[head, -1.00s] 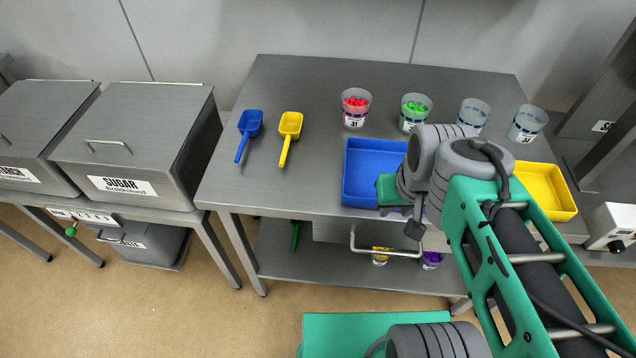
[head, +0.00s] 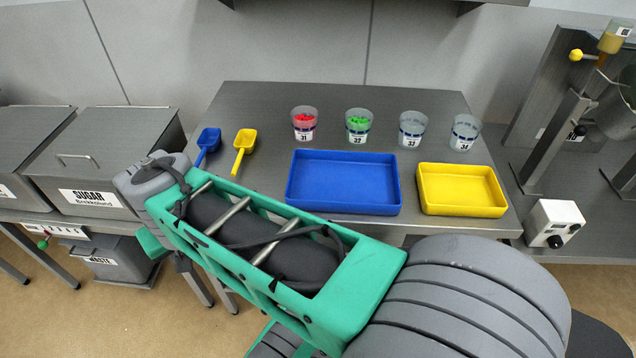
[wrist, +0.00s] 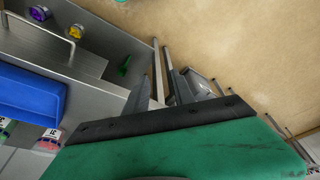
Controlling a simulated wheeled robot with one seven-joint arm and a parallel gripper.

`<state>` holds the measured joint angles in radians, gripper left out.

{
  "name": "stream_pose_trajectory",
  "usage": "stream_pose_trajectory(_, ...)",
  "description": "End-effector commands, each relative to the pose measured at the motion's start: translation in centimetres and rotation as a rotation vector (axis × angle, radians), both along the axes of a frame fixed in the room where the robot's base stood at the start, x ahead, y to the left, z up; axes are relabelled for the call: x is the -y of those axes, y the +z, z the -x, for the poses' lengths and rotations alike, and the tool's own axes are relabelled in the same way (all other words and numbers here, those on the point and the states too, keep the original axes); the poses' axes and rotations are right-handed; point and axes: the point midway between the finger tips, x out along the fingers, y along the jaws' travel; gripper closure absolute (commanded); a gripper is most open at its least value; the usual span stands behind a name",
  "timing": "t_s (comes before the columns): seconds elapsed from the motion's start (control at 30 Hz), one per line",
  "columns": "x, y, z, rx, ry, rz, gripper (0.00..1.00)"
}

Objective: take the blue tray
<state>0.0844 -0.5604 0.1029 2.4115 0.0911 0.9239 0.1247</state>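The blue tray (head: 345,182) lies flat and empty on the steel table (head: 255,105), near its front edge and left of the yellow tray (head: 462,190). In the wrist view the blue tray (wrist: 30,98) shows at the left edge, partly cut off. My gripper (wrist: 160,76) has its two fingers apart with nothing between them. It points toward the floor and a table leg, away from the tray. In the head view my arm stretches left in front of the table, and the fingers are hidden.
Several cups stand behind the trays, including a red-filled one (head: 304,121) and a green-filled one (head: 359,124). A blue scoop (head: 208,143) and a yellow scoop (head: 244,148) lie at left. A sugar bin (head: 95,165) stands further left. A drawer handle (wrist: 55,28) juts out below the tabletop.

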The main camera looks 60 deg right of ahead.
Motion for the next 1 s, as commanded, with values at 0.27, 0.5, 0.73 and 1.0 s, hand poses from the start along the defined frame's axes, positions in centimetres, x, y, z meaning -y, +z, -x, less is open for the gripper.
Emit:
stream_pose_trajectory(0.27, 25.9, -0.9, 7.3, -0.043, -1.725, 0.058, 0.70)
stream_pose_trajectory(0.5, 32.2, -2.6, 15.0, 0.010, -2.383, 0.159, 0.70)
stream_pose_trajectory(0.73, 32.5, -5.6, 15.9, 0.011, -2.385, 0.159, 0.70)
stream_pose_trajectory(1.0, 33.0, -9.2, 16.8, 0.017, -2.381, 0.156, 0.70)
